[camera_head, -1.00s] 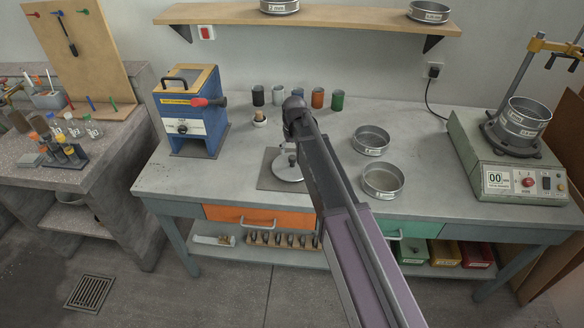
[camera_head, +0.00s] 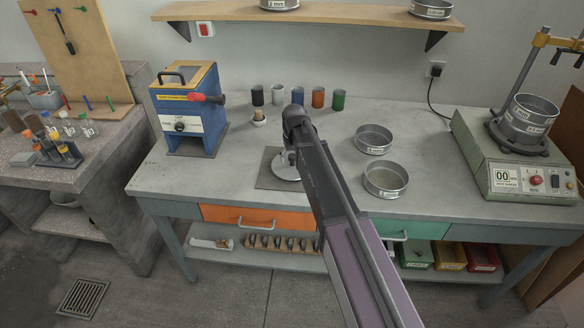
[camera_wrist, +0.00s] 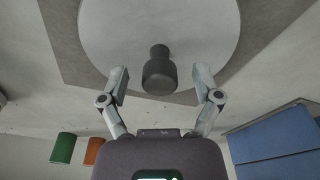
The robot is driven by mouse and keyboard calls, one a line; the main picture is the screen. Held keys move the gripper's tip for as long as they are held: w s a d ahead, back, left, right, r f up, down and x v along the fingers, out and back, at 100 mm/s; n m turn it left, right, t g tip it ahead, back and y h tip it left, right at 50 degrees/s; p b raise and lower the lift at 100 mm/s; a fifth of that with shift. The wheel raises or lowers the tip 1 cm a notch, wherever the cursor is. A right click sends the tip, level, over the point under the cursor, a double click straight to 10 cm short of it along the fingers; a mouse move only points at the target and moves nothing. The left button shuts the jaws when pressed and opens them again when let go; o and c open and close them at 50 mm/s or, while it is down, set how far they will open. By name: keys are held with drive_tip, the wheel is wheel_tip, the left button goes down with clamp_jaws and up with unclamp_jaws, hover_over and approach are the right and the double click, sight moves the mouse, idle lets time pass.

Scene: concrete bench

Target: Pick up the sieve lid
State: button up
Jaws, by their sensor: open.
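The sieve lid, a round pale metal disc (camera_head: 287,174), lies on a dark square mat (camera_head: 264,180) at the middle of the bench. In the wrist view the lid (camera_wrist: 110,35) fills the top centre, with its dark upright knob (camera_wrist: 159,76) in the middle. My gripper (camera_wrist: 161,82) is open, one finger on each side of the knob with clear gaps, touching neither side. In the head view my arm hides part of the lid, and the fingers are hard to make out.
Two open sieves (camera_head: 373,139) (camera_head: 385,180) stand right of my arm. Several coloured cups (camera_head: 318,97) line the back. A blue machine (camera_head: 190,115) stands left, and a sieve shaker (camera_head: 520,170) right. The bench between the blue machine and the mat is mostly clear.

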sight(292, 155)
idle(0.4)
clamp_jaws()
drive_tip(key=shift+r, duration=0.15)
wheel_tip(292, 155, up, 3)
drive_tip(key=p, duration=0.3)
drive_tip(key=s+d+r+p, duration=0.1)
drive_tip(key=s+d, duration=0.1)
drive_tip(key=s, duration=0.5)
drive_tip(key=s+d+p, duration=0.1)
drive_tip(key=s+d, duration=0.2)
drive_tip(key=s, duration=0.5)
drive_tip(key=shift+d+r, duration=0.2)
drive_tip(key=shift+r, duration=0.2)
